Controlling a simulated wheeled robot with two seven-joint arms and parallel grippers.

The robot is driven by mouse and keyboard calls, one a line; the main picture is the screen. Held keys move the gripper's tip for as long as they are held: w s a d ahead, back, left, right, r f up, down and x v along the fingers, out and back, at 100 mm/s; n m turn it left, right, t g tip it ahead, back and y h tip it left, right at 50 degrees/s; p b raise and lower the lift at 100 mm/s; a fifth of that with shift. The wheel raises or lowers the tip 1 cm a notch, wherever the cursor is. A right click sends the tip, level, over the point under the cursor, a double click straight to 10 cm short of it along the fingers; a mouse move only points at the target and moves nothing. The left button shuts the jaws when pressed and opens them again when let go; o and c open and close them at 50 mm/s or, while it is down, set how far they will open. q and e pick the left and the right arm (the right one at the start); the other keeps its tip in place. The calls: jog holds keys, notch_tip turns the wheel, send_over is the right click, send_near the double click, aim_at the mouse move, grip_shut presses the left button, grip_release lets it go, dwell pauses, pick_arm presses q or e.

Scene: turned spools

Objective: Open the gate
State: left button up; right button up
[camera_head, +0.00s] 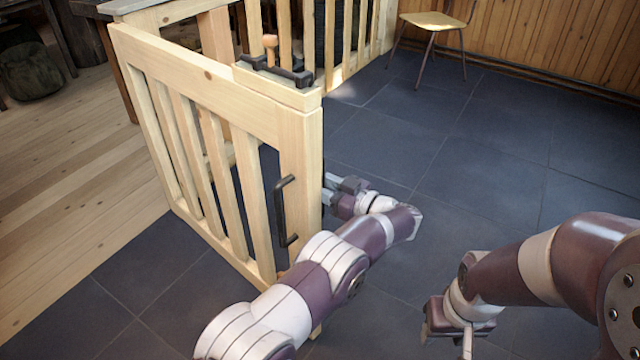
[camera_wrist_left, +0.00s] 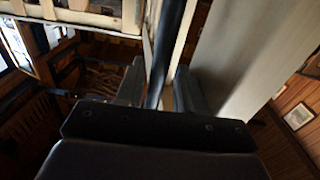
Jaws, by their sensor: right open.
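The pale wooden gate (camera_head: 205,95) stands upright with slatted bars. A black handle (camera_head: 284,210) is on its near face. A black latch (camera_head: 275,70) with a wooden knob sits on its top at the right end. My left gripper (camera_head: 330,187) is at the gate's right edge, partly hidden behind it. In the left wrist view, a dark bar (camera_wrist_left: 170,45) runs between my left gripper's two fingers (camera_wrist_left: 160,90); whether they grip it is unclear. My right gripper (camera_head: 450,325) is open and empty, low at the right, apart from the gate. I cannot tell whether the gate is latched.
A slatted wooden fence (camera_head: 355,25) stands behind the gate. A chair (camera_head: 433,22) stands at the back right, near a wood-panelled wall (camera_head: 560,40). Dark tiled floor (camera_head: 480,160) lies clear to the right. Plank floor (camera_head: 60,190) lies at the left.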

pick_arm(q)
jog(key=v, duration=1.2)
jog(key=shift+s+d+p, duration=0.15)
jog(key=shift+d+p, duration=0.1)
jog(key=shift+p, duration=0.1)
